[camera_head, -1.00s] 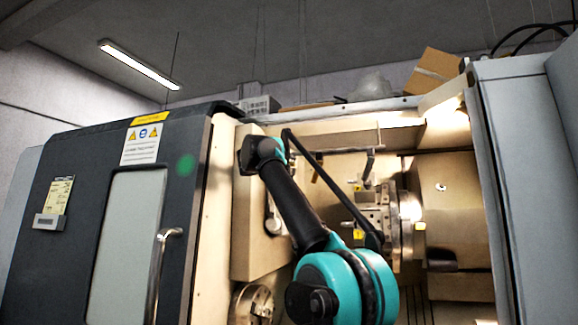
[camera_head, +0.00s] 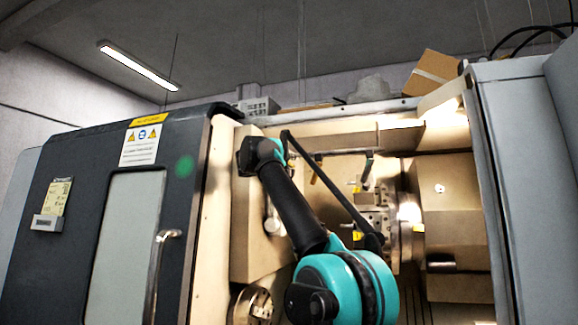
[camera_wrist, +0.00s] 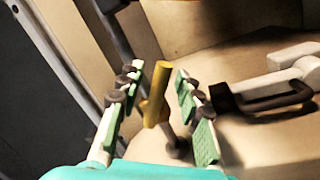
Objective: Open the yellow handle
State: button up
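The yellow handle (camera_wrist: 157,94) shows in the wrist view as a short yellow bar, tilted slightly, on a grey rod or pivot below it. My gripper (camera_wrist: 158,73) is open, with one green-padded finger on each side of the handle. Gaps show between the handle and both fingers. Whether the handle lies fully at the depth of the pads I cannot tell. In the head view my arm reaches into the open lathe, and my gripper and the yellow handle cannot be made out there.
A grey fitting with a black curved handle (camera_wrist: 275,98) lies right of my fingers. In the head view, the lathe chuck (camera_head: 404,225) is right of my arm. The dark sliding door (camera_head: 60,255) with its metal handle (camera_head: 157,275) stands left.

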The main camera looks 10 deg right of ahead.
jog(key=v, duration=1.1)
jog(key=shift+s+a, duration=0.3)
